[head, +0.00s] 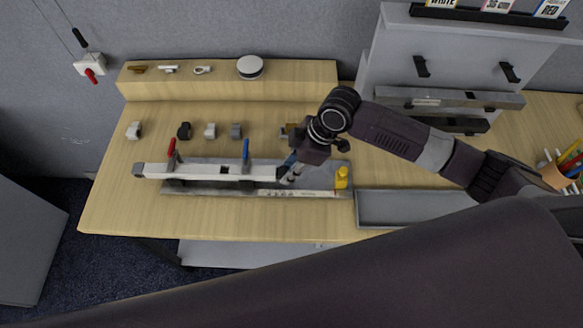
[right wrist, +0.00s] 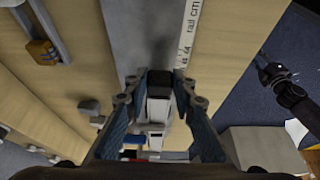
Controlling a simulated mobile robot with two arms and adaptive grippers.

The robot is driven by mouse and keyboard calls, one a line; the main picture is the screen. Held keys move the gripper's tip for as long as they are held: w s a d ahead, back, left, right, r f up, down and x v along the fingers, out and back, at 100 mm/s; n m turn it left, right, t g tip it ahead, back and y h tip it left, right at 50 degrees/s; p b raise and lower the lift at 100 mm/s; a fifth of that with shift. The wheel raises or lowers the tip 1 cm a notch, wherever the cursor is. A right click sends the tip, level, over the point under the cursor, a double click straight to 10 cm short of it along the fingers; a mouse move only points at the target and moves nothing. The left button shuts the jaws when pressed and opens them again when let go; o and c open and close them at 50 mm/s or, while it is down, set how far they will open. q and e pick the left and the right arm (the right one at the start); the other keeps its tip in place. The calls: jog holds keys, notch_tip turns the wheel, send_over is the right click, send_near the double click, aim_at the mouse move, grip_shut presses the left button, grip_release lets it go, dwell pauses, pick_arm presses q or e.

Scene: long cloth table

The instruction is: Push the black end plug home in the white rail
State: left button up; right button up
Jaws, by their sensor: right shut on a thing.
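The white rail (head: 205,171) lies lengthwise in a grey fixture on the table, under a red clamp (head: 171,150) and a blue clamp (head: 245,150). A dark grey cap (head: 138,170) shows at its left end. The black end plug (head: 282,173) is at its right end; how deep it sits I cannot tell. My right gripper (head: 289,174) is at that end, and in the right wrist view (right wrist: 161,88) its fingers are shut on the black plug (right wrist: 160,80). What looks like my left gripper (right wrist: 270,72) hangs over the floor; its jaws are unclear.
A yellow block (head: 342,178) stands on the fixture to the right of the gripper. Several small caps (head: 184,131) stand behind the rail. A grey tray (head: 400,208) lies to the right. A wooden shelf (head: 210,85) with small parts is at the back.

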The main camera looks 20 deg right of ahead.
jog(key=shift+w+a, duration=0.1)
jog(key=shift+a, duration=0.2)
jog(key=o, duration=1)
jog(key=shift+r, duration=0.2)
jog(key=v, duration=1.1)
jog(key=shift+d+r, duration=0.2)
jog(key=shift+r, duration=0.05)
